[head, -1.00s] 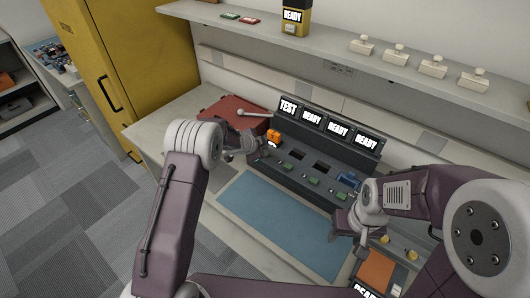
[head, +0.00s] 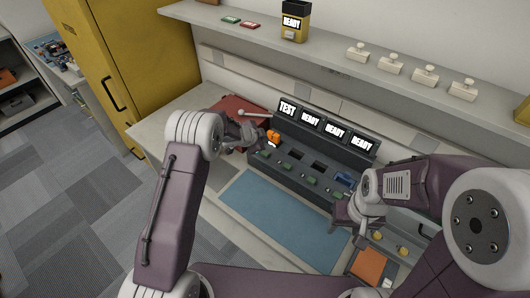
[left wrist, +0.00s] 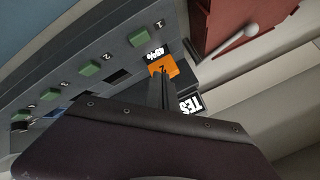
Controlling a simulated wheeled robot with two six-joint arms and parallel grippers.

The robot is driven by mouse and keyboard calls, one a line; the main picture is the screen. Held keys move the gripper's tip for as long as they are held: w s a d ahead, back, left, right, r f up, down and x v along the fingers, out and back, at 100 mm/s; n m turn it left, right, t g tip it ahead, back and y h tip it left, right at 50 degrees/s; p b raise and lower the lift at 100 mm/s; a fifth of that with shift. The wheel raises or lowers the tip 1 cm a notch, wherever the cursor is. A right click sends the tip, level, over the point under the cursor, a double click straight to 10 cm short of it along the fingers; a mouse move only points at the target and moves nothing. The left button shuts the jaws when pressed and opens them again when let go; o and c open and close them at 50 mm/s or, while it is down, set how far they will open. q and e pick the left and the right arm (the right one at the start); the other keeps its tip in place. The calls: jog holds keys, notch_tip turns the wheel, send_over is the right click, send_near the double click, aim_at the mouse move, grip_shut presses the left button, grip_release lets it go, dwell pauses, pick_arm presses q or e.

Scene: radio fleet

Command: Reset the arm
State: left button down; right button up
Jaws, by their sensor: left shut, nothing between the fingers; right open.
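My left arm reaches in from the left in the head view, and its gripper (head: 262,138) is at the left end of the dark console (head: 316,165). The fingers are shut with nothing between them. An orange radio (head: 273,136) stands in the console's left slot, by the fingertips. The left wrist view shows the orange radio (left wrist: 163,67) just beyond the shut fingers (left wrist: 160,92); I cannot tell whether they touch. My right gripper (head: 340,215) is open and points down near the console's right end, beside a blue item (head: 345,180).
Console screens read TEST (head: 287,107) and READY (head: 311,116). A red case (head: 235,112) lies behind the left arm. A blue mat (head: 280,215) lies clear in front. The shelf (head: 330,62) above holds a yellow-black READY unit (head: 294,22) and several white knobbed blocks.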

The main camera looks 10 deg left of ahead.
dwell(0.4)
pick_arm(q)
notch_tip(320, 180, up, 12)
jog(key=a+n+t, duration=0.1)
jog(key=a+t, duration=0.1)
jog(key=s+a+r+n+y+b, duration=0.1)
jog(key=s+a+r+n+y, duration=0.2)
jog(key=s+a+n, duration=0.3)
jog(key=s+a+f+n+g, duration=0.1)
jog(key=s+f+n+g, duration=0.2)
jog(key=s, duration=1.2)
jog(key=s+a+f+n+g, duration=0.1)
jog(key=s+f+n+g, duration=0.3)
jog(key=s, duration=1.1)
notch_tip(320, 180, down, 4)
jog(key=shift+s+r+g+y, duration=0.15)
jog(key=shift+s+g+y, duration=0.2)
jog(key=shift+g, duration=0.65)
jog(key=shift+w, duration=0.1)
